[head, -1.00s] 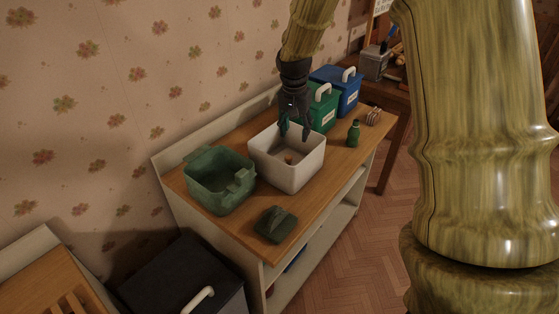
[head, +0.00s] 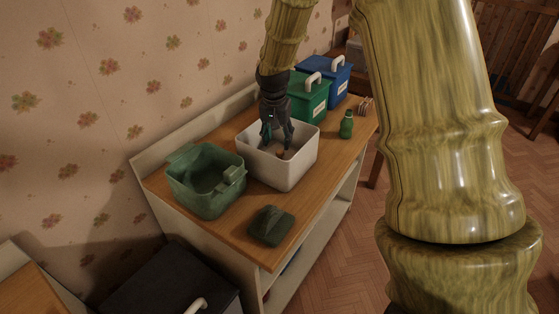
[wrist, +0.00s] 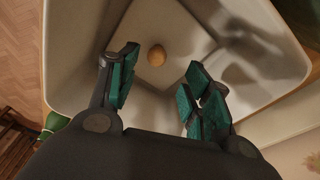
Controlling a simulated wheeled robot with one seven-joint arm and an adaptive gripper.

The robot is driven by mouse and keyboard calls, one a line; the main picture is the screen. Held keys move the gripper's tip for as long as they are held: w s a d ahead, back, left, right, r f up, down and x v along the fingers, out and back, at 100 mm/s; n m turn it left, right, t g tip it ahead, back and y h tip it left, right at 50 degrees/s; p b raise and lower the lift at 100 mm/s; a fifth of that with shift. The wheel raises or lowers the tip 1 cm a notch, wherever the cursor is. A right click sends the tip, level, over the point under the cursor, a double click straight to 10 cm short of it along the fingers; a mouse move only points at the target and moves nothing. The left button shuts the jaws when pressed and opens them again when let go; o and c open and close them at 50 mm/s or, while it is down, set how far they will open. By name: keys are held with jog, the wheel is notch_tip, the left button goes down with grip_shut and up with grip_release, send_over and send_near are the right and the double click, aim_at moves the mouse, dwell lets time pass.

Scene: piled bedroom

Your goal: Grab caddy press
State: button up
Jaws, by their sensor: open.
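A small round tan-brown thing (head: 281,154), perhaps the knob of the caddy press, is inside the white bin (head: 285,179). In the wrist view the round top (wrist: 156,55) stands out against the bin's pale floor, and no more of its body can be made out. My gripper (head: 276,146) points down into the bin, its fingertips below the rim. In the wrist view my gripper (wrist: 160,78) is open and empty, with its teal finger pads either side of the line to the round top. The top lies a little beyond the fingertips, apart from them.
A green open caddy (head: 205,196) stands left of the bin, with a dark green lid-like piece (head: 271,226) in front. Green (head: 309,104) and blue (head: 326,88) lidded boxes stand behind. A green bottle (head: 346,126) is to the right on the wooden top (head: 235,228).

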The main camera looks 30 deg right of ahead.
aim_at(280, 152)
jog(key=shift+w+d+f+p, duration=0.1)
jog(key=shift+d+f+p, duration=0.1)
jog(key=shift+f, duration=0.9)
jog(key=shift+s+d+f+p, duration=0.1)
jog(key=shift+d+f+p, duration=0.05)
jog(key=shift+f, duration=1)
jog(key=shift+w+d+f+p, duration=0.1)
jog(key=shift+d+f+p, duration=0.1)
jog(key=shift+f, duration=0.9)
grip_shut()
